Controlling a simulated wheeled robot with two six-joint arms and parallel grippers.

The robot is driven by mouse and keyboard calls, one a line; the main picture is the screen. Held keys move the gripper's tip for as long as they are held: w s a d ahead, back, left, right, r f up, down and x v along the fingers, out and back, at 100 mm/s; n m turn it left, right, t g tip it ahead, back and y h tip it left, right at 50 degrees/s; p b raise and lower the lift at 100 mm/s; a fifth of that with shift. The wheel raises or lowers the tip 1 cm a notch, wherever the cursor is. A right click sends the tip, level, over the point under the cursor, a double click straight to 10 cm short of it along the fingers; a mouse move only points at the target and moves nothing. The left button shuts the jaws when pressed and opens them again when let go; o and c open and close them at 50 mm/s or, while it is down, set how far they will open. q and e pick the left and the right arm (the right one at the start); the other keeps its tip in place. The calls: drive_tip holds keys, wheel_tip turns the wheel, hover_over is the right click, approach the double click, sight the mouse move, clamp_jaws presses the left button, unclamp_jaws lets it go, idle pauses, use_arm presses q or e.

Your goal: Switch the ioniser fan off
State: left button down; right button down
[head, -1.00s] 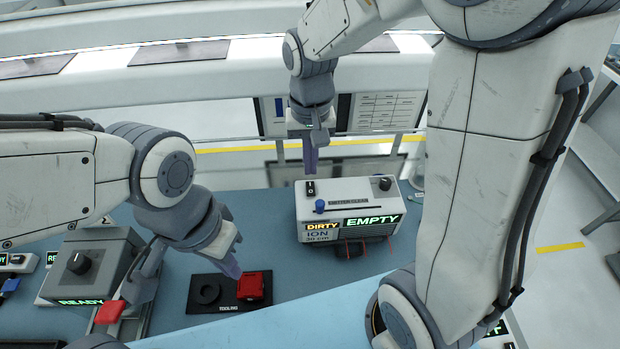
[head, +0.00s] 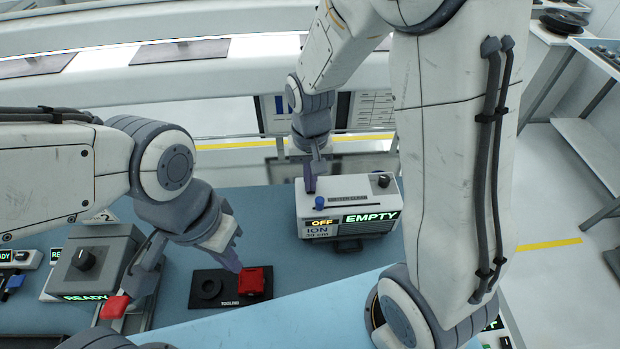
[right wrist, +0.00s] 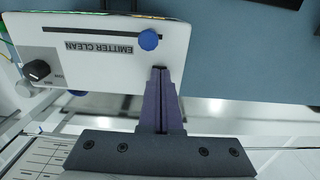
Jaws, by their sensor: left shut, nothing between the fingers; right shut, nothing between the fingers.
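The ioniser fan (head: 345,225) is a white box on the blue bench, also in the right wrist view (right wrist: 100,70). Its front displays read OFF and EMPTY. On top are a blue knob (head: 320,202) at one end of a slot labelled EMITTER CLEAN and a black dial (head: 384,181). My right gripper (head: 310,188) is shut and empty, its fingertips down at the top's left end, where they hide the black rocker switch. In the right wrist view the fingertips (right wrist: 161,72) are at the box's edge beside the blue knob. My left gripper (head: 235,266) is shut and empty.
A red block (head: 252,281) sits on the black TOOLING plate (head: 222,299), close by my left gripper; I cannot tell if they touch. A grey box (head: 95,262) reading READY, with a black knob, stands at left. Blue bench is clear between plate and fan.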

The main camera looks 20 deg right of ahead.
drive_tip(key=shift+f, duration=0.1)
drive_tip(key=shift+w, duration=0.3)
drive_tip(key=shift+w+d+r+p, duration=0.15)
drive_tip(key=shift+w+r+p, duration=0.05)
drive_tip(key=shift+w+p, duration=0.25)
